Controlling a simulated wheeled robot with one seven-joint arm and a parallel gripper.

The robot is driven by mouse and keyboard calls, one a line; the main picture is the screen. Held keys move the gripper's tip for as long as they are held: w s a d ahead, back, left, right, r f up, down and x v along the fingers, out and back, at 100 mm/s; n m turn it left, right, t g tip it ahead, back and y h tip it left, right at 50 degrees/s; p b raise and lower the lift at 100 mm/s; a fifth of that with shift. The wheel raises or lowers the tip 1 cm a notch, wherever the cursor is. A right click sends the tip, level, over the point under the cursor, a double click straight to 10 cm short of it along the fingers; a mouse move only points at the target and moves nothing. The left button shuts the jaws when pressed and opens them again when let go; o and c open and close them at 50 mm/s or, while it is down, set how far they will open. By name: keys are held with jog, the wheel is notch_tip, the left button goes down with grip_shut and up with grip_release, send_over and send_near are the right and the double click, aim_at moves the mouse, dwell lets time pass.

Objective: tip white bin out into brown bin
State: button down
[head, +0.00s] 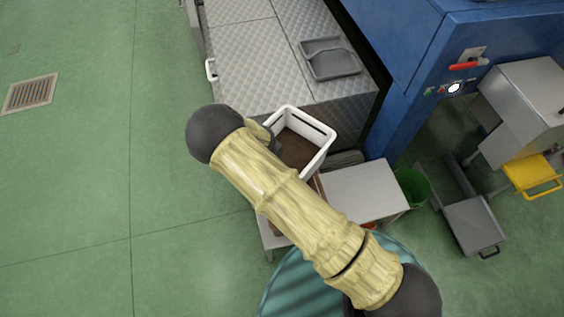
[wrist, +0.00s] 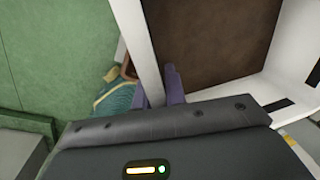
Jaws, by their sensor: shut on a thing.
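The white bin (head: 321,158) is held upright in the head view, with dark brown matter covering its floor. In the wrist view its wall (wrist: 140,42) runs between the two purple fingers of my gripper (wrist: 158,84), and the brown contents (wrist: 215,40) lie level beside it. My gripper (head: 273,139) is shut on the bin's left wall, partly hidden by my arm. Of the brown bin only a thin brown edge (head: 317,184) seems to show beside my arm, above a low stand; the rest is hidden.
A grey metal platform (head: 255,50) with a grey scoop tray (head: 331,60) lies behind. A pale table (head: 362,192), a green bucket (head: 414,186) and a blue machine (head: 400,110) stand to the right. Green floor is open on the left.

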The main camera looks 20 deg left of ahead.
jog(key=s+a+f+m+b, duration=0.2)
jog(key=s+a+f+m, duration=0.1)
jog(key=s+a, duration=0.2)
jog(key=s+a+f+m+h+b, duration=0.1)
jog(key=s+a+f+m+b, duration=0.1)
jog(key=s+a, duration=0.4)
jog(key=a+f+m, duration=0.1)
jog(key=m, duration=0.1)
jog(key=shift+s+f+m, duration=0.2)
jog(key=shift+s+m, duration=0.1)
jog(key=shift+d+r, duration=0.1)
jog(key=shift+d, duration=0.05)
jog(key=shift+w+d+r+p, duration=0.2)
jog(key=shift+p, duration=0.85)
jog(key=shift+d+r+g+p, duration=0.15)
jog(key=shift+r+g+p, duration=0.15)
jog(key=shift+p, duration=0.7)
